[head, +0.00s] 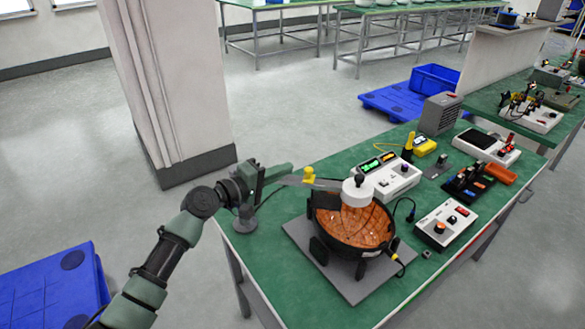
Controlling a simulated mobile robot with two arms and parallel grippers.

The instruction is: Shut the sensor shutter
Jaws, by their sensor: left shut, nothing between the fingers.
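A black round vessel with a coppery, mottled inside (352,228) stands on a grey plate on the green bench. A white cylinder with a black knob (357,192) sits over its upper rim. A flat grey bar (328,184), seemingly the shutter, reaches left from the white cylinder and carries a yellow knob (309,175). My left gripper (286,170) is shut and empty, its tips just left of the yellow knob. I cannot tell whether they touch the bar. My right gripper is not in view.
A small dark stand (243,222) is at the bench's left edge, below my gripper. A pillar (170,80) rises behind.

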